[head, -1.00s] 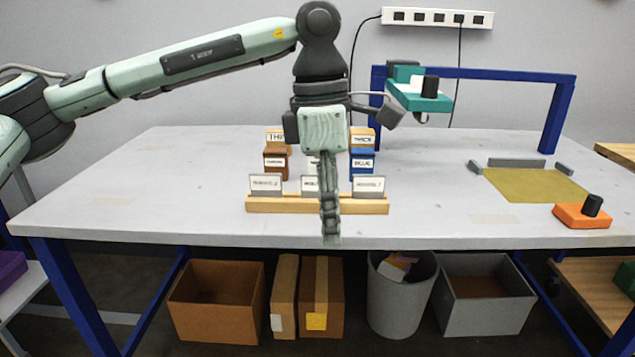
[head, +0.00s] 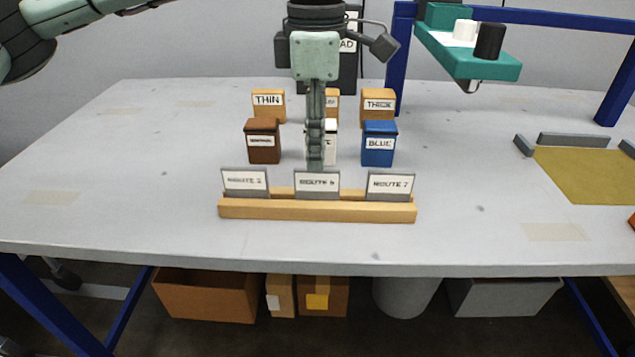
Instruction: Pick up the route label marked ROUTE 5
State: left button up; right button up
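Three grey route labels stand in a row in a wooden rack (head: 318,209) on the table. The left label (head: 245,183) reads ROUTE 2 and the right label (head: 391,187) seems to read ROUTE 7. The middle label (head: 317,184) seems to read ROUTE 5, though its digit is blurred. My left gripper (head: 315,163) points straight down, its tips at the top edge of the middle label in the picture. I cannot tell whether it touches the label. Its fingers show edge-on, so their opening is hidden. My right gripper is not in view.
Behind the rack stand brown (head: 263,144) and blue (head: 379,145) boxes, a white one partly hidden by my gripper, and orange boxes including THIN (head: 268,105) and THICK (head: 377,105). A teal plotter carriage (head: 470,55) hangs at upper right. The table's left side is clear.

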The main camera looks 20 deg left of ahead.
aim_at(317, 175)
pick_arm(q)
notch_tip(317, 175, down, 5)
jog(key=shift+r+p, duration=0.1)
jog(key=shift+p, duration=0.3)
jog(key=shift+f, duration=0.5)
grip_shut()
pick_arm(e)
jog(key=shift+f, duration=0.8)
